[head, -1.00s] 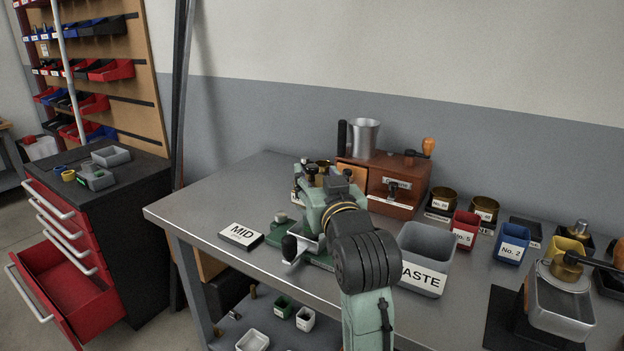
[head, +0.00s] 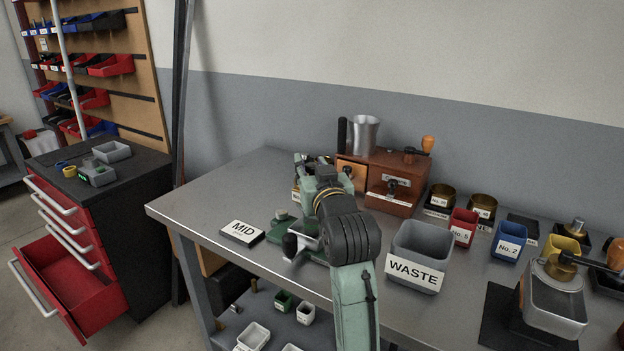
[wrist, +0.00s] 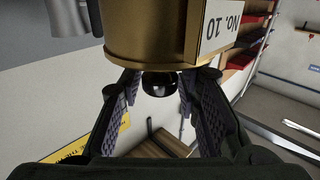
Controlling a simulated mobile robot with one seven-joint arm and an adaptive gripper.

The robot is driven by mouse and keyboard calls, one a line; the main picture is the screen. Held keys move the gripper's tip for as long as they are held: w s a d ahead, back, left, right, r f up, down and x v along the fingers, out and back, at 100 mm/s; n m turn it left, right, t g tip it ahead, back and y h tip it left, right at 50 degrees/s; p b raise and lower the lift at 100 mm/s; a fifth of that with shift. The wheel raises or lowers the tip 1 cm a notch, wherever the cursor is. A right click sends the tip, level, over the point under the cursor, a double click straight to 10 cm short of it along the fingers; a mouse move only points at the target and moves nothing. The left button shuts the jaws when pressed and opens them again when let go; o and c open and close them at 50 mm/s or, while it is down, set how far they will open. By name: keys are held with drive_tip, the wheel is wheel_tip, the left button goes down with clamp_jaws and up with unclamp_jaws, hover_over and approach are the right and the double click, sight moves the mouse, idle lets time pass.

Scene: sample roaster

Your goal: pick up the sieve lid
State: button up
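In the wrist view, the sieve lid shows as a black round knob (wrist: 158,85) on the end of a brass sieve (wrist: 145,35) with an upside-down "No. 10" label. My gripper (wrist: 159,90) has its two ridged fingers on either side of the knob, with gaps visible between the knob and each finger. It is open. The brass rim is just beyond the fingertips; I cannot tell whether they touch it. In the head view, my arm hides most of the sieve and the gripper.
A brown wooden drawer box (head: 396,180) with a metal cup (head: 365,135) stands behind my arm. The WASTE bin (head: 419,249) is close on its right. A MID sign (head: 243,231) lies left on the metal bench (head: 213,209). More brass sieves and coloured bins stand further right.

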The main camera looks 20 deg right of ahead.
sight(311, 165)
clamp_jaws()
drive_tip(key=shift+r, duration=0.15)
drive_tip(key=shift+r, duration=0.6)
drive_tip(key=shift+r+b, duration=0.4)
drive_tip(key=shift+r, duration=0.55)
drive_tip(key=s+a+b, duration=0.1)
drive_tip(key=s+a, duration=0.1)
drive_tip(key=s, duration=0.6)
drive_tip(key=s+a+r+b, duration=0.1)
drive_tip(key=s+b, duration=0.1)
drive_tip(key=s, duration=0.5)
drive_tip(key=shift+s+a+r, duration=0.3)
drive_tip(key=shift+s+a, duration=0.05)
drive_tip(key=shift+a, duration=0.05)
